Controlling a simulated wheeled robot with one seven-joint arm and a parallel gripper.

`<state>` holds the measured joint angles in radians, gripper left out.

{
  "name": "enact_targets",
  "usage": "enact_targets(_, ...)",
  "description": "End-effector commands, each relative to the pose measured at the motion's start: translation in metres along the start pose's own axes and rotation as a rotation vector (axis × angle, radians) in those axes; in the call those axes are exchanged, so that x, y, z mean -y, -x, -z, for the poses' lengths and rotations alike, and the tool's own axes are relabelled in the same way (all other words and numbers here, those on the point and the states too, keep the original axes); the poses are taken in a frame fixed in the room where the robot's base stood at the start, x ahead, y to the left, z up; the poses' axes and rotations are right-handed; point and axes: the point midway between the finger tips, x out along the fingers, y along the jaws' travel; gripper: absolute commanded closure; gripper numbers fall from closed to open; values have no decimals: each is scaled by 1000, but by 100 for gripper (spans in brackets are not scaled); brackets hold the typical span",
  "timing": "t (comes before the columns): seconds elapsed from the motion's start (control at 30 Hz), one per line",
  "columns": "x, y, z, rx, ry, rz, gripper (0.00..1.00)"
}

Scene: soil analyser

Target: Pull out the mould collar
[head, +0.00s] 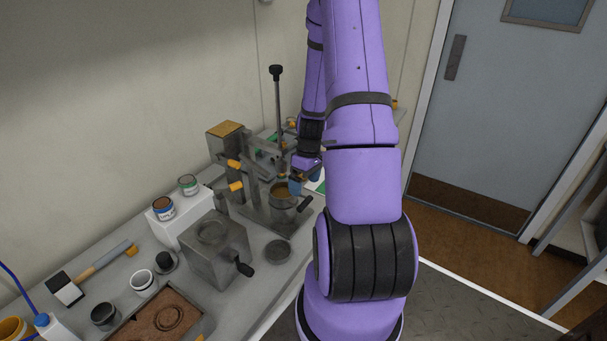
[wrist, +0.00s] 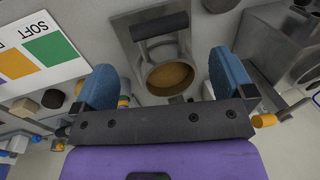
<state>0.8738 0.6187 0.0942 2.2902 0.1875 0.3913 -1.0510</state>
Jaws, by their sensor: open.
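The metal mould (head: 283,206) stands on the soil press at the bench's far end, with brown soil showing inside its round rim. The mould's ring (wrist: 148,80) lies between and beyond my fingers in the wrist view. I cannot clearly tell the collar from the mould body. A dark handle (head: 305,203) sticks out beside the mould; a dark bar handle (wrist: 160,25) also shows in the wrist view. My gripper (wrist: 162,62) is open and empty, its blue fingers apart. In the head view my gripper (head: 297,181) is close beside the mould, partly hidden by my arm.
The press has a tall black-knobbed lever (head: 277,100) and orange-tipped handles (head: 235,186) close by. A grey box with a crank (head: 214,250) stands nearer. A chart with coloured squares (wrist: 38,50) lies at the left in the wrist view. Cups and a hammer fill the near bench.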

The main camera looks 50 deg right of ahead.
Motion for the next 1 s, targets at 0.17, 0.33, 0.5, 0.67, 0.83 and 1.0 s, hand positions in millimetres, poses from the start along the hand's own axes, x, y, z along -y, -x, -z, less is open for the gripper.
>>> enact_targets(0.17, 1, -31, 0, 3, -2, 4, 0)
enact_targets(0.33, 1, -56, 0, 2, -1, 3, 0)
enact_targets(0.5, 1, -73, 0, 1, -2, 3, 0)
enact_targets(0.67, 0, -80, 0, 0, 0, 0, 0)
enact_targets(0.83, 0, -81, 0, 0, 0, 0, 0)
enact_targets(1.0, 0, -81, 0, 0, 0, 0, 9)
